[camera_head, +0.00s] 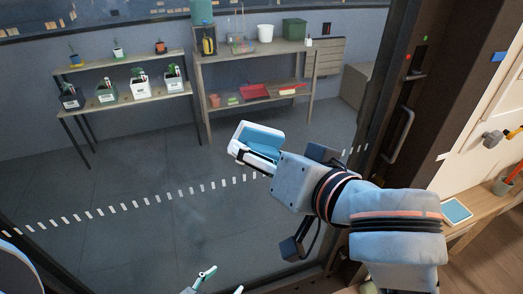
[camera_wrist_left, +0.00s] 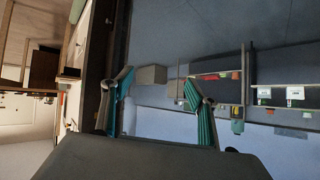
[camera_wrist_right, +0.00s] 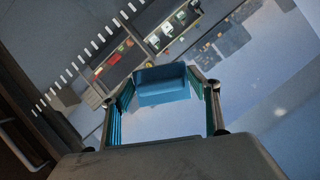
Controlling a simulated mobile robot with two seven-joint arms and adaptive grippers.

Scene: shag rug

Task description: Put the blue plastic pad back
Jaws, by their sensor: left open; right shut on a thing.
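The blue plastic pad (camera_wrist_right: 162,84) is between the fingers of my right gripper (camera_wrist_right: 164,100) in the right wrist view. In the head view the pad (camera_head: 262,136) shows at the end of the right arm, held in the air in front of the glass, partly covered by the white fingers. My right gripper (camera_head: 246,146) is shut on it. My left gripper (camera_head: 222,281) is low at the bottom edge of the head view, fingers apart and empty. In the left wrist view the left gripper (camera_wrist_left: 158,92) is open with nothing between its fingertips.
Behind the glass stand a plant shelf (camera_head: 125,88) and a wooden shelf unit (camera_head: 262,50) with a red tray (camera_head: 254,91). A dark door frame (camera_head: 400,90) with a handle stands right of centre. A wooden desk (camera_head: 480,205) at right bears a light-blue framed tablet-like thing (camera_head: 456,211).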

